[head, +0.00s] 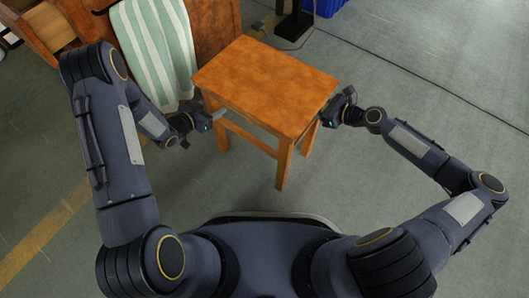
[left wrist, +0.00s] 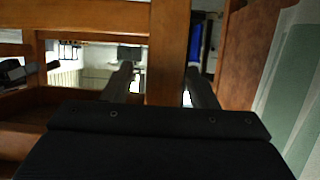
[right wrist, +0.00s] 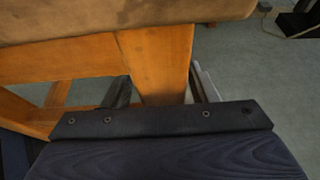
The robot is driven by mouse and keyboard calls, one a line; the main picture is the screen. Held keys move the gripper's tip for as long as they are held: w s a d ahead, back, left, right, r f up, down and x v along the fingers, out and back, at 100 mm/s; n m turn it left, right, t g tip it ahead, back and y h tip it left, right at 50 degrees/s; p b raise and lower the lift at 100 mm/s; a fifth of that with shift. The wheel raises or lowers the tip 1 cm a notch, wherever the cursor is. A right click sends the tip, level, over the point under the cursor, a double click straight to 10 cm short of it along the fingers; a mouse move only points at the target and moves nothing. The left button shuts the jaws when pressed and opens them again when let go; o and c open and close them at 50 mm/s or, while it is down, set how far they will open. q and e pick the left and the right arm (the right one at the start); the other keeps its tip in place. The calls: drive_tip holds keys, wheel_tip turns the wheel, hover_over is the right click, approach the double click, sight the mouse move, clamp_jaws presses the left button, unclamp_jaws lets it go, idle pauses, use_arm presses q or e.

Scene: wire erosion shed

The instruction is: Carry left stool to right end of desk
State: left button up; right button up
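A wooden stool (head: 265,82) with a square orange-brown top stands upright in front of me in the head view, between my two grippers. My left gripper (head: 217,117) is at its left leg. In the left wrist view the leg (left wrist: 168,50) stands between the spread fingers, with a gap beside the left finger. My right gripper (head: 330,112) is at its right leg. In the right wrist view that leg (right wrist: 158,65) lies between the fingers, which look apart from it. No desk can be made out for certain, and no second stool shows.
Wooden furniture with an open drawer (head: 50,33) stands at upper left, close behind the stool. A green-and-white striped towel (head: 155,45) hangs there. A black stand (head: 294,25) with a cable and a blue bin (head: 327,7) are at the top. Grey floor (head: 440,110) at right is clear.

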use_arm(q)
drive_tip(key=shift+a, duration=0.15)
use_arm(e)
drive_tip(key=shift+d, duration=0.1)
use_arm(q)
drive_tip(key=shift+s+a+r, duration=0.1)
drive_tip(key=shift+s+a, duration=0.05)
drive_tip(key=shift+a, duration=0.05)
use_arm(e)
drive_tip(key=shift+d, duration=0.2)
use_arm(q)
drive_tip(key=v, duration=1.1)
drive_tip(key=shift+s, duration=0.15)
use_arm(e)
drive_tip(key=v, duration=1.1)
drive_tip(key=shift+s+d+r, duration=0.2)
drive_tip(key=shift+s, duration=0.05)
use_arm(q)
drive_tip(key=shift+r, duration=0.15)
